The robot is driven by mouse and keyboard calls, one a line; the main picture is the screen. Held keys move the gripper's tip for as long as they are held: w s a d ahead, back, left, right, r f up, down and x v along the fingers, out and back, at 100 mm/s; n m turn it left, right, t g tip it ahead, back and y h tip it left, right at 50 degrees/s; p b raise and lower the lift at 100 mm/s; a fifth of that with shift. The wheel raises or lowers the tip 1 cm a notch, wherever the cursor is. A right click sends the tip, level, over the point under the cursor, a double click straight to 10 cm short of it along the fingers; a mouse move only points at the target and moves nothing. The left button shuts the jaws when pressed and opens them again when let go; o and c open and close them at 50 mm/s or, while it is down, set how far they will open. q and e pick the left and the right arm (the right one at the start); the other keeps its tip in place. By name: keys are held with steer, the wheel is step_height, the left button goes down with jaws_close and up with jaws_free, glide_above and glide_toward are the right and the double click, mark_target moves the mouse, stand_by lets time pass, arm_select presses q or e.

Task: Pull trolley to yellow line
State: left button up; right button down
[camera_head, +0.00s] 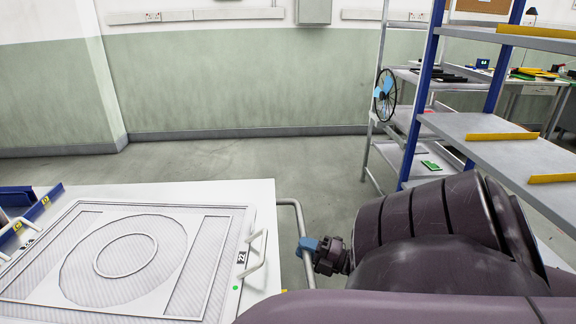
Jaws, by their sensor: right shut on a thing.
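The trolley (262,200) has a white top and fills the lower left of the head view. A grey tube handle (298,213) sticks out from its right side. My right gripper (303,246), with blue fingertips, is shut on the upright part of this handle. My right arm hides part of the floor and the trolley's near right corner. No yellow line on the floor shows. My left gripper is not in view.
A framed panel (190,208) with a circular mesh and a "22" label lies on the trolley top. Blue rails (40,205) are at its left. A shelf rack (480,128) with yellow strips stands at right. Grey floor (230,160) is clear up to the green wall.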

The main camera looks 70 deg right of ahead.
steer(key=shift+s+d, duration=0.2)
steer(key=shift+s, duration=0.3)
steer(key=shift+s+d, duration=0.15)
steer(key=shift+s, duration=0.35)
steer(key=shift+f, duration=0.1)
steer(key=c, duration=1)
jaws_free()
steer(key=shift+s+d, duration=0.1)
steer(key=shift+s, duration=0.1)
steer(key=shift+o, duration=0.3)
steer(key=shift+w, duration=0.1)
steer(key=s+f, duration=0.1)
steer(key=s, duration=0.9)
steer(key=shift+s+f, duration=0.35)
steer(key=shift+f, duration=0.05)
steer(key=shift+s, duration=0.1)
